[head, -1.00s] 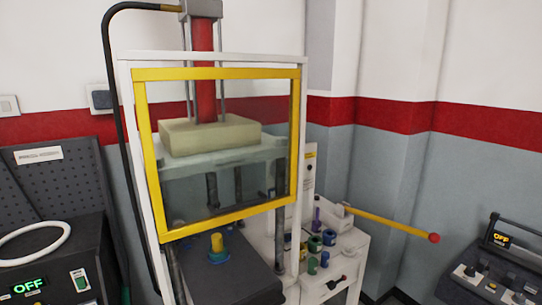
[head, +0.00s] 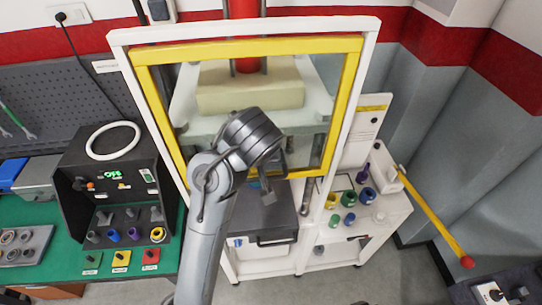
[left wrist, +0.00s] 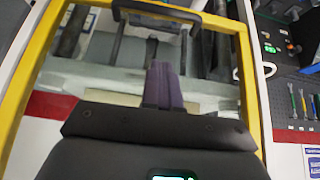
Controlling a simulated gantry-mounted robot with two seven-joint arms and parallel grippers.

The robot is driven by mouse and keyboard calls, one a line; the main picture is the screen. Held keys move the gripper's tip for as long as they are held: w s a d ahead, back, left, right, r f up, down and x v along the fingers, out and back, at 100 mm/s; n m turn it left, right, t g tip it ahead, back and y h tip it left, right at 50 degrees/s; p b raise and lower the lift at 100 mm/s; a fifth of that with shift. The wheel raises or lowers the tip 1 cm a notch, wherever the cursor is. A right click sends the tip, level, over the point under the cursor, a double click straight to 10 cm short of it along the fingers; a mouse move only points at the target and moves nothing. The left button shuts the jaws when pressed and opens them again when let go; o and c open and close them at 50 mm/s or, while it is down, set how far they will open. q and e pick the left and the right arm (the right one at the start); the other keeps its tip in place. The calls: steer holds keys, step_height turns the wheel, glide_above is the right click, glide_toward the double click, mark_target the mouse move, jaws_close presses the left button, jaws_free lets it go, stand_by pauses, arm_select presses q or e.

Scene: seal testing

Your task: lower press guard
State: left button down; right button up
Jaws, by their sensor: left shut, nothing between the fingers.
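The press guard is a clear pane in a yellow frame (head: 250,46), set in the white press frame (head: 362,85). It covers the upper part of the press, and there is an opening below its lower bar. My left arm crosses in front of it in the head view, hiding part of the lower bar. My left gripper (head: 266,190) is shut and empty near that bar. In the left wrist view my gripper (left wrist: 163,85) points at the pane, and the yellow frame (left wrist: 245,80) with a black handle (left wrist: 160,10) shows beyond it, apart from the fingers.
A yellow lever with a red knob (head: 467,262) sticks out at the right. Coloured cups stand on the white side table (head: 385,222). A black control box (head: 105,175) with a white ring (head: 114,124) stands at the left. A dark block (head: 265,222) sits below the guard.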

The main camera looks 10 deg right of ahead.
arm_select(q)
steer(key=p+x, duration=0.1)
steer(key=x, duration=0.7)
steer(key=shift+w+f, duration=0.25)
step_height(320, 180, down, 3)
steer(key=shift+s+f+p, duration=0.1)
steer(key=shift+f+p, duration=0.05)
steer(key=shift+p, duration=0.6)
steer(key=shift+s+f, duration=0.1)
steer(key=shift+f, duration=0.65)
